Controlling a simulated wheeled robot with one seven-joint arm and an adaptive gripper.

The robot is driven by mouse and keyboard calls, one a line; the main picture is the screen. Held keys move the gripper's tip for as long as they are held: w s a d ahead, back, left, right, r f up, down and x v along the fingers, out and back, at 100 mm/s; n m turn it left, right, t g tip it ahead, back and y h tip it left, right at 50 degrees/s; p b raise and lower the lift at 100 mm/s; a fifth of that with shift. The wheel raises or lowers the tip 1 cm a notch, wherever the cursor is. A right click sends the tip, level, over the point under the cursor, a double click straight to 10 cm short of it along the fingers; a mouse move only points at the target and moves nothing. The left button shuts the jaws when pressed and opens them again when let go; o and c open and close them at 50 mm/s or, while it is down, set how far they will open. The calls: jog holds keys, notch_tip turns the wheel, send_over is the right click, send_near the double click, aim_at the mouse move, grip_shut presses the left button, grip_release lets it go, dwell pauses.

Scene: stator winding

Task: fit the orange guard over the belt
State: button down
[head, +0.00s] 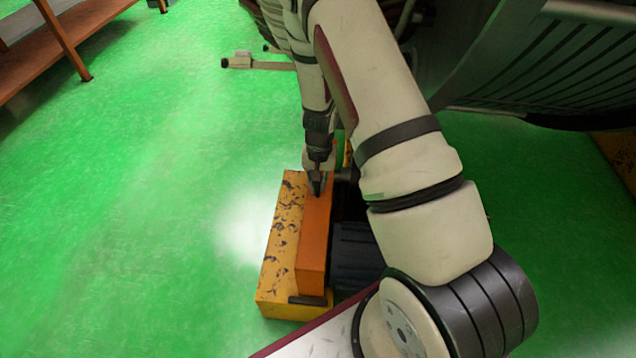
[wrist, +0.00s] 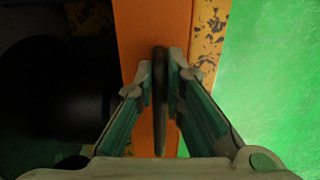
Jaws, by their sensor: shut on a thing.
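The orange guard (head: 313,245) is a long box shape, standing along the worn yellow base beside the dark motor. It also shows in the wrist view (wrist: 140,30), running from top to bottom under my gripper. My gripper (head: 317,188) points down at the far part of the guard's top. In the wrist view my gripper (wrist: 160,78) has its two fingers closed on a thin dark upright handle (wrist: 159,110) above the guard. The belt is not visible; I cannot tell how the guard sits around it.
The yellow base (head: 280,235) has chipped paint and lies left of the guard. The dark motor (head: 352,262) stands close on the guard's right. A large grey machine (head: 540,60) fills the back right. An orange-framed bench (head: 60,50) stands far left. The green floor (head: 140,220) at left is clear.

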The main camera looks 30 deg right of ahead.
jog(key=shift+f+b, duration=0.5)
dwell(0.4)
jog(key=c, duration=1.6)
grip_release()
notch_tip(320, 180, up, 12)
jog(key=shift+r, duration=0.1)
